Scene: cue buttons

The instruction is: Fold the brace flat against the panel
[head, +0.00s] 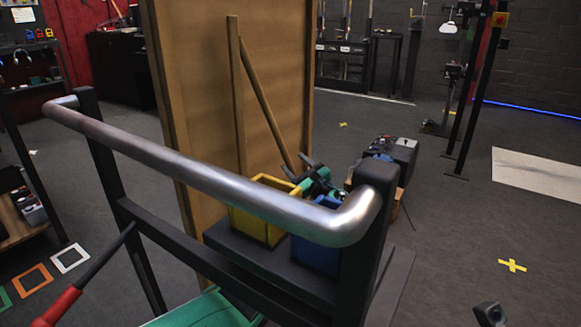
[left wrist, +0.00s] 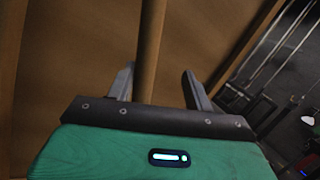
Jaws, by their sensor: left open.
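The tall brown panel (head: 190,90) stands upright beyond the metal rail. A wooden upright strip (head: 237,100) and a slanting wooden bar (head: 268,112), which looks like the brace, meet near the top and spread apart downward. My left gripper (head: 308,173), green with dark fingers, is near the lower end of the slanting bar. In the left wrist view the left gripper (left wrist: 159,82) is open. A wooden bar (left wrist: 149,45) shows between its fingers, nearer the left one; I cannot tell whether it touches. My right gripper is not clearly seen.
A silver handrail (head: 200,180) on dark posts crosses the foreground. A yellow bin (head: 262,225) and a blue bin (head: 315,254) stand on a dark platform behind it, close below the left gripper. A dark box (head: 395,155) is beyond. The floor to the right is mostly clear.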

